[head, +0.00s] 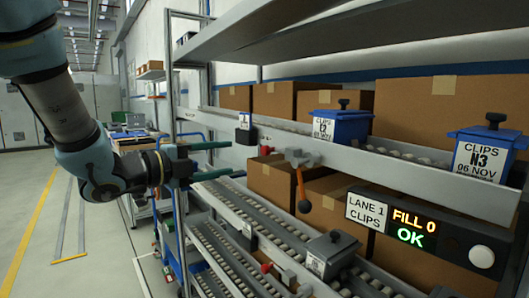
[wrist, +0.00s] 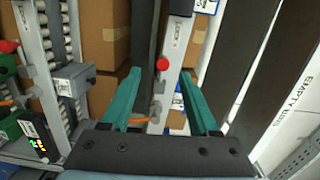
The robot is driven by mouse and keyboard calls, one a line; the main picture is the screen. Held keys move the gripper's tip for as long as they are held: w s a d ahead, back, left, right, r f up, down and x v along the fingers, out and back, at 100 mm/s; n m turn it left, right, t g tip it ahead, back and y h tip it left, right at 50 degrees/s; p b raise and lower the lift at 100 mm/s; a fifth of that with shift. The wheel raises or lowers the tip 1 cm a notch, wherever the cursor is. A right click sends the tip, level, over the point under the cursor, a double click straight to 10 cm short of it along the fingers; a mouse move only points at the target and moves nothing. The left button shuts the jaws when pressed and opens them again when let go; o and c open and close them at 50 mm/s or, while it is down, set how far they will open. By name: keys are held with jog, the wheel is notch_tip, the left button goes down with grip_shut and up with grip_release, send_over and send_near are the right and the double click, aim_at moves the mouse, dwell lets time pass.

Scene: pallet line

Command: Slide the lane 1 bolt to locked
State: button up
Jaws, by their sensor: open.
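A red knob (head: 266,150) sits on the grey rail at the left end of the upper shelf edge, beside an orange lever (head: 300,184) with a black ball end. The red knob also shows in the wrist view (wrist: 162,64), lying between my fingers in the picture; the orange lever (wrist: 140,121) shows lower down. I cannot tell which of these is the lane 1 bolt, or its position. My gripper (head: 232,158) is open and empty, left of the red knob in the head view and apparently apart from it. Its teal fingers show in the wrist view (wrist: 160,74).
A lane 1 display (head: 410,226) reads "FILL 0" and "OK". Blue lidded bins (head: 342,126) and cardboard boxes (head: 405,105) stand on the shelves. Roller lanes (head: 240,215) slope below, with a grey lidded bin (head: 333,250). The floor (head: 25,215) at left is clear.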

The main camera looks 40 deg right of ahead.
aim_at(263, 152)
jog(key=shift+m+g, duration=0.5)
jog(key=d+p, duration=0.1)
jog(key=d, duration=0.2)
jog(key=s+d+p, duration=0.1)
jog(key=d, duration=0.3)
jog(key=s+d+p, duration=0.1)
jog(key=d, duration=0.3)
jog(key=shift+d+r+p, duration=0.1)
jog(key=shift+r+p, duration=0.15)
jog(key=shift+p, duration=0.1)
grip_shut()
dwell(0.5)
